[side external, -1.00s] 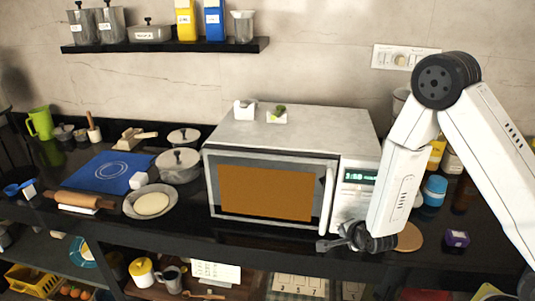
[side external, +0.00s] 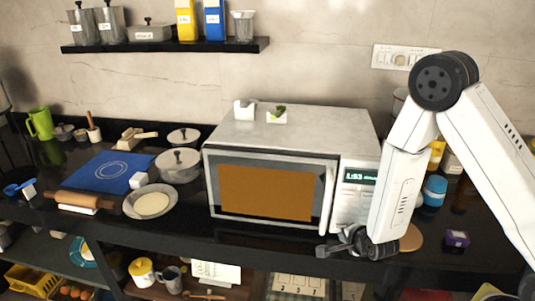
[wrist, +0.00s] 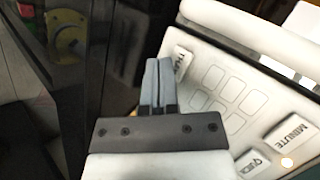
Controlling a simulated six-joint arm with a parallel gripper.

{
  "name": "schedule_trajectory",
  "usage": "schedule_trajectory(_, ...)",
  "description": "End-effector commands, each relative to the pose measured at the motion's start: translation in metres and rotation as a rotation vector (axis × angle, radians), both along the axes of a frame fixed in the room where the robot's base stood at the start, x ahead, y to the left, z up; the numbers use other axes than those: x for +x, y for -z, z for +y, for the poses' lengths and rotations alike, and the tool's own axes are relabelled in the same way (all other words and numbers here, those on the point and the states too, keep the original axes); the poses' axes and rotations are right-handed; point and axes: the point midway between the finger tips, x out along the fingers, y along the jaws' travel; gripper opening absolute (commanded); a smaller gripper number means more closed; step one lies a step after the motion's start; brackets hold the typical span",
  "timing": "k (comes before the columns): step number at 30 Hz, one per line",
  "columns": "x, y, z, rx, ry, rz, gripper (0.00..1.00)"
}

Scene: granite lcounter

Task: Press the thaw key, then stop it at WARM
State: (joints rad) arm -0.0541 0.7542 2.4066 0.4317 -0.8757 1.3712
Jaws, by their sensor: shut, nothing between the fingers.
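A white microwave (side external: 290,125) stands on the dark counter, door closed, its window (side external: 265,192) amber. Its green display (side external: 360,177) seems to read about 1:53, with small lettering beside it that I cannot read clearly. My gripper (side external: 330,249) is low in front of the microwave's lower right side, and my arm covers part of the key panel. In the wrist view my gripper (wrist: 158,66) is shut and empty, its tips beside a key (wrist: 181,61) with lettering too unclear to read. The MINUTE key (wrist: 290,135) and QUICK key (wrist: 252,162) show at lower right. I cannot tell whether the fingertips touch the panel.
The white door handle (wrist: 265,35) crosses the top of the wrist view. A pot (side external: 178,166) and a plate with dough (side external: 151,203) stand left of the microwave. A blue-capped jar (side external: 434,190) and a purple box (side external: 456,238) sit to the right.

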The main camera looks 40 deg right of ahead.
Motion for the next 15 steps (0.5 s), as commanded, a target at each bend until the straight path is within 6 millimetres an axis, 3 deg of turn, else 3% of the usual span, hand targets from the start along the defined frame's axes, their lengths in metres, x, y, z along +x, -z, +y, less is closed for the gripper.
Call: schedule_trajectory(15, -0.012, 0.000, 0.013, 0.002, -0.003, 0.001, 0.00)
